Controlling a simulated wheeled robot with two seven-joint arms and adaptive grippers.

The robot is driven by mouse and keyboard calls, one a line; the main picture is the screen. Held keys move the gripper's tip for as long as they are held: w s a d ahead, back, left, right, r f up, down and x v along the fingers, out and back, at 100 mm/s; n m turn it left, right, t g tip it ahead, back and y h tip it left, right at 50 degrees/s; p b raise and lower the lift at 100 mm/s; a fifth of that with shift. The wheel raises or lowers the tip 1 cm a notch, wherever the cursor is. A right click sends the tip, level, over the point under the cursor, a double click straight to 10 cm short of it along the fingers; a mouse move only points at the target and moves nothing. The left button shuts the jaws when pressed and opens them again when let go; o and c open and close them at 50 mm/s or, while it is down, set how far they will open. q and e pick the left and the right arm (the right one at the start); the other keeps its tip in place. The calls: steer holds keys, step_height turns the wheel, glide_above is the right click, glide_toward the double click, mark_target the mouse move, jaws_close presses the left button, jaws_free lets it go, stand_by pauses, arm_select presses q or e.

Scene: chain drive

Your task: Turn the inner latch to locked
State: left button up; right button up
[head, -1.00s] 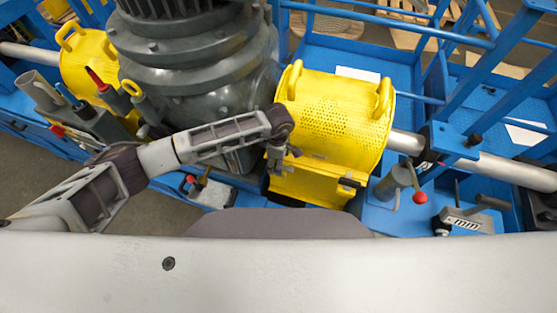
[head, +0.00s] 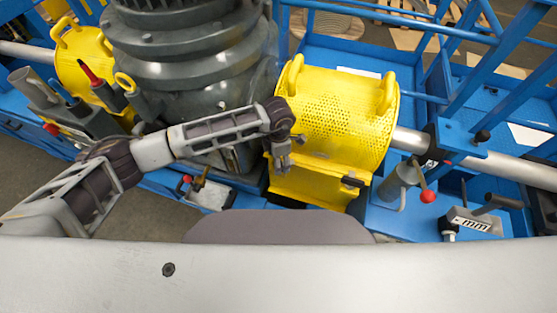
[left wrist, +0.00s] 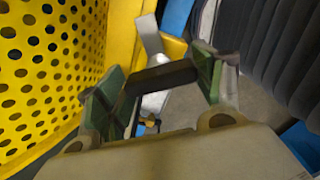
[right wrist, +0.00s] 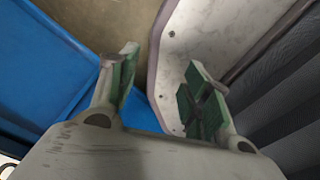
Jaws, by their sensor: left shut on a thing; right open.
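The yellow perforated guard (head: 345,115) sits over the shaft, and its holes fill the left of the left wrist view (left wrist: 40,70). My left gripper (head: 281,160) is at the guard's front left side. In the left wrist view, its green-padded fingers (left wrist: 158,85) are shut on the inner latch's dark handle (left wrist: 162,77), which lies across between them. A grey metal strip (left wrist: 150,35) shows beyond the handle. The latch's exact angle is hard to tell. A second dark latch (head: 352,182) is at the guard's front right. My right gripper (right wrist: 155,88) is open and empty.
The dark grey ribbed motor housing (head: 195,80) stands close left of the guard. A red-knobbed lever (head: 428,196) and a tool marked "mm" (head: 470,222) are to the right. Blue frame rails (head: 470,80) rise at the right. A tool holder (head: 95,122) is at the left.

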arm_select(q)
steer(key=shift+n+b, duration=0.3)
steer(key=shift+n, duration=0.4)
steer(key=shift+n+b, duration=0.45)
steer(key=shift+n, duration=0.95)
steer(key=n+b, duration=0.1)
steer(key=n, duration=0.3)
steer(key=shift+b, duration=0.4)
steer(key=shift+n, duration=1.2)
steer(key=shift+b, duration=0.35)
arm_select(e)
steer(key=w+d+f, duration=0.2)
steer(key=d+f, duration=0.2)
steer(key=d, duration=0.1)
steer(key=shift+d+h, duration=0.15)
steer(key=shift+h, duration=0.15)
arm_select(q)
steer(key=shift+n, duration=0.3)
arm_select(e)
steer(key=shift+s+a, duration=0.3)
steer(key=shift+s, duration=0.05)
